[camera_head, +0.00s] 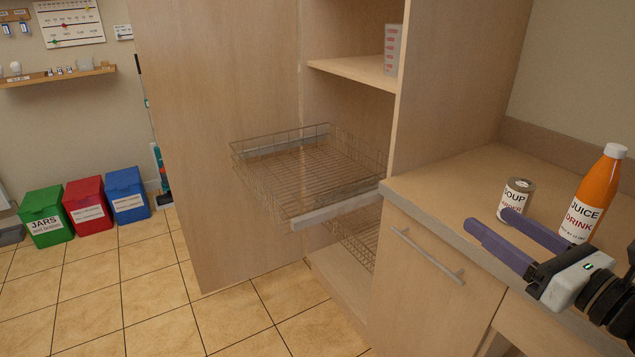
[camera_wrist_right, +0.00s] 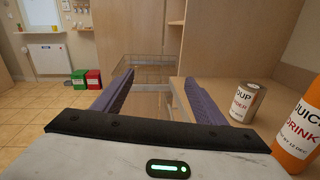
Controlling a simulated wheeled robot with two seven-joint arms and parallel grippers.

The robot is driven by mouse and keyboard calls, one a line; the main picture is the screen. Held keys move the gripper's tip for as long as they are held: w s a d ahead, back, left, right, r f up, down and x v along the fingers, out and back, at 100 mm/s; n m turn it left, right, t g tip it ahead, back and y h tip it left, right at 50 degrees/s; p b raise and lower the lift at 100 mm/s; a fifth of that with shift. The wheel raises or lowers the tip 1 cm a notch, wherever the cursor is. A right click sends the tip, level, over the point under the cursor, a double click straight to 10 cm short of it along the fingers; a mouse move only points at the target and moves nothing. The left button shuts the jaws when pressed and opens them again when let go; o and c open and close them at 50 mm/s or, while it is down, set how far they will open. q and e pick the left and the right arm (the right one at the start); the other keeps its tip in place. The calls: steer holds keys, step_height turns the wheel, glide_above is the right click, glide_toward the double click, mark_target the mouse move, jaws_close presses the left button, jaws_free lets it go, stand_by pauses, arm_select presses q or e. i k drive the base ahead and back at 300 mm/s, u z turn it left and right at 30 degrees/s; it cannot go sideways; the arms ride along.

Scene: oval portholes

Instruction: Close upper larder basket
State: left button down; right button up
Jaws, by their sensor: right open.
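The upper larder basket (camera_head: 268,147) is a wire basket pulled well out of the tall wooden larder, with a pale front rail (camera_head: 335,209). It also shows in the right wrist view (camera_wrist_right: 150,70), ahead between my fingers. A lower basket (camera_head: 352,243) sits below it inside the larder, partly hidden by the upper one. My right gripper (camera_head: 503,228) is open and empty, with purple fingers over the counter, to the right of the basket and apart from it. The fingers also show in the right wrist view (camera_wrist_right: 152,98). My left gripper is not in view.
The larder door (camera_head: 220,110) stands open left of the basket. A soup can (camera_head: 516,200) and an orange juice bottle (camera_head: 592,195) stand on the counter (camera_head: 450,195) close to my right gripper. Green (camera_head: 45,216), red and blue bins stand at the far left; the floor between is clear.

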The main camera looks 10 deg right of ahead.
mark_target(311, 220)
steer(key=i, duration=0.9)
steer(key=k, duration=0.15)
